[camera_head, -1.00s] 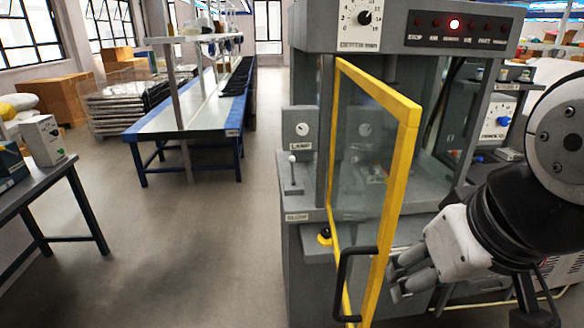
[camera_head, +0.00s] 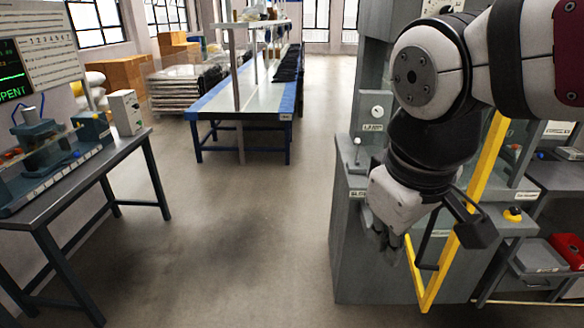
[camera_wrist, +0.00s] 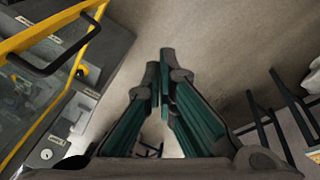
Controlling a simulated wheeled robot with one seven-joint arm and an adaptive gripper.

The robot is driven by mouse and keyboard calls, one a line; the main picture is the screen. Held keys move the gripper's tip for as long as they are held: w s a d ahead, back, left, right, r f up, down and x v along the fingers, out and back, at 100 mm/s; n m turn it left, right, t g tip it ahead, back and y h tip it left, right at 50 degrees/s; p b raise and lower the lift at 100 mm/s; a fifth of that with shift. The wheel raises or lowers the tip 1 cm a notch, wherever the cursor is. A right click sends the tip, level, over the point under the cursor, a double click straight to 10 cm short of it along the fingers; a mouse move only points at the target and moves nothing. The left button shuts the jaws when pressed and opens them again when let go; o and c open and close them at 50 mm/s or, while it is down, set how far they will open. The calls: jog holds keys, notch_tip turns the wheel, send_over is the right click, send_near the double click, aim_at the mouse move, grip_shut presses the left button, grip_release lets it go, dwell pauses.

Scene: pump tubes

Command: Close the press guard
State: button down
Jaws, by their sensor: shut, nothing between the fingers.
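The press guard is a clear panel in a yellow frame (camera_head: 486,160), standing swung out from the grey press (camera_head: 355,240). My arm hides much of it in the head view. Its black bar handle (camera_head: 432,240) shows low on the frame, just right of my gripper (camera_head: 388,242). My gripper is shut and empty, pointing down in front of the press, and looks apart from the handle. In the wrist view the closed fingers (camera_wrist: 163,85) are over bare floor. There the yellow frame (camera_wrist: 45,32) and the handle (camera_wrist: 62,58) are at the upper left, clear of the fingers.
A bench (camera_head: 85,165) with devices stands at the left. A long blue-edged table (camera_head: 245,105) is at the back. A red bin (camera_head: 568,250) sits on a lower shelf at the right. The floor between bench and press is clear.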

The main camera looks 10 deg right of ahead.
jog(key=w+a+n+g+h+p, duration=0.1)
jog(key=w+n+g+h+p, duration=0.25)
jog(key=w+n+h, duration=0.65)
jog(key=s+d+f+n+y+p, duration=0.1)
jog(key=d+f+n+y, duration=0.1)
jog(key=d+f, duration=0.5)
jog(key=shift+s+d+g, duration=0.2)
jog(key=shift+d+g, duration=0.25)
jog(key=shift+d, duration=1.55)
jog(key=shift+d, duration=0.1)
